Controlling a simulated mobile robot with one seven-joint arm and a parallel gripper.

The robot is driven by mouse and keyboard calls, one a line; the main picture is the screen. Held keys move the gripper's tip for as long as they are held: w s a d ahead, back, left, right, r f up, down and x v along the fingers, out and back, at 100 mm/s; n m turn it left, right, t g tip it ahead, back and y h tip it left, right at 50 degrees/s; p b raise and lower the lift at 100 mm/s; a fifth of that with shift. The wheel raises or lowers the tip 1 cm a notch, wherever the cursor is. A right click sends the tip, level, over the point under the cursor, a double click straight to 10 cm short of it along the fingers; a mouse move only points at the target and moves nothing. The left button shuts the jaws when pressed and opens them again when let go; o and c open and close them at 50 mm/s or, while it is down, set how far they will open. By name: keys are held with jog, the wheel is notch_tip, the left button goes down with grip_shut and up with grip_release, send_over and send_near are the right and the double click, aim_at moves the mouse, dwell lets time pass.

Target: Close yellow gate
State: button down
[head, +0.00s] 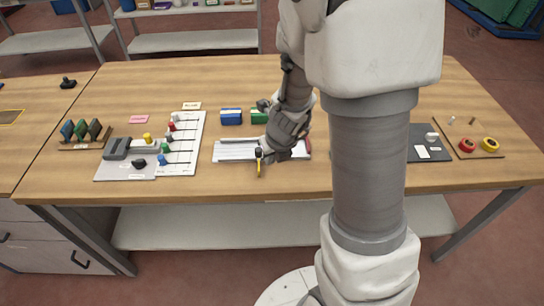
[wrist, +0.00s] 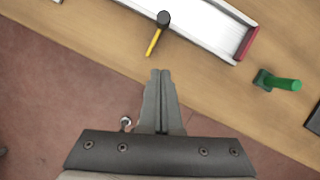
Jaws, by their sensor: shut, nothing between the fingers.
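The yellow gate (wrist: 153,44) is a short yellow bar with a round black knob at its far end. In the wrist view it lies at the front edge of a long white tray (wrist: 195,18) and points away from it, over bare wood. In the head view the yellow gate (head: 259,170) sticks out from the tray's front side toward the table's front edge. My gripper (wrist: 161,72) is shut and empty. In the wrist view its fingertips are just below the bar's free end, with a gap between. In the head view my gripper partly hides the tray.
The tray has a red end piece (wrist: 247,43). A green peg-like part (wrist: 278,82) stands right of it. A grey panel with coloured knobs (head: 184,140) is at the left. Red and yellow rings (head: 478,143) are at the right. The wood in front of the tray is clear.

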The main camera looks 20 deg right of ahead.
jog(key=b+x, duration=0.2)
jog(key=x, duration=0.3)
jog(key=shift+s+f+b, duration=0.1)
jog(key=shift+s+b, duration=0.05)
jog(key=shift+b, duration=0.2)
jog(key=w, duration=0.1)
jog(key=w+p, duration=0.1)
jog(key=w, duration=0.1)
jog(key=shift+w+a+r+p, duration=0.1)
jog(key=shift+a+r+p, duration=0.1)
jog(key=shift+r+p, duration=0.1)
jog(key=shift+w, duration=0.4)
jog(key=shift+w+d+r+p, duration=0.1)
jog(key=shift+w+r+p, duration=0.05)
jog(key=shift+w+p, duration=0.35)
jog(key=w+p, duration=0.1)
jog(key=w, duration=0.1)
jog(key=w+d+p, duration=0.1)
jog(key=w, duration=0.3)
jog(key=shift+w+d+p, duration=0.3)
jog(key=shift+d+p, duration=0.1)
jog(key=shift+s, duration=0.1)
